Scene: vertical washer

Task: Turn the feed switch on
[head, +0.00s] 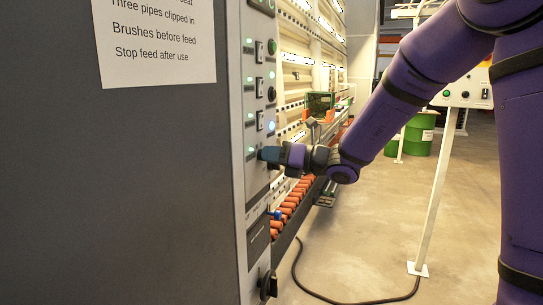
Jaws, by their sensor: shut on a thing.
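The control panel (255,100) is a narrow light-grey strip on the machine's edge, seen at a steep angle. It carries a column of small switches and lit green lamps. My gripper (265,154) is at the panel's face, beside the lowest green lamp (251,149). Its blue-grey fingers are shut on a switch there, taken as the feed switch. The fingers hide the switch, so its position cannot be seen, and its label is too small to read. My purple arm reaches in from the right.
A paper note (155,40) is on the dark side wall at left. Orange rollers (288,208) run along the machine below my gripper. A white post (437,190) with a control box (464,92) stands right. A black cable (350,301) lies on the floor.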

